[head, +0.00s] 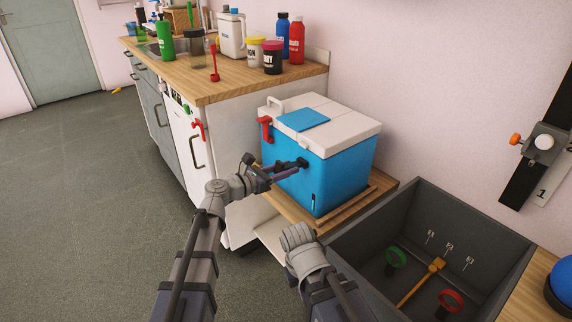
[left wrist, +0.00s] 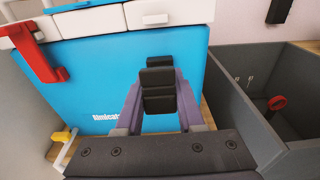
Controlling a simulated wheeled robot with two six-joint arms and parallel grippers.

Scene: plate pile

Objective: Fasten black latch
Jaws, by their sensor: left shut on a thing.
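A blue cooler box (head: 335,175) with a white lid (head: 335,115) stands on a low wooden shelf; its front wall (left wrist: 85,80) fills much of the left wrist view. My left gripper (head: 300,163) is at the front wall, below the lid, its purple fingers closed together. It is shut on what appears to be the black latch, a dark piece at the fingertips; the black finger pads (left wrist: 158,90) make the two hard to tell apart. A red latch (head: 265,128) is at the lid's left corner, also in the left wrist view (left wrist: 32,45). My right gripper is not visible.
A grey open bin (head: 350,245) with green and red ring-handled things and an orange-yellow bar stands right of the cooler. A wooden counter (head: 225,82) with bottles and jars is behind left.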

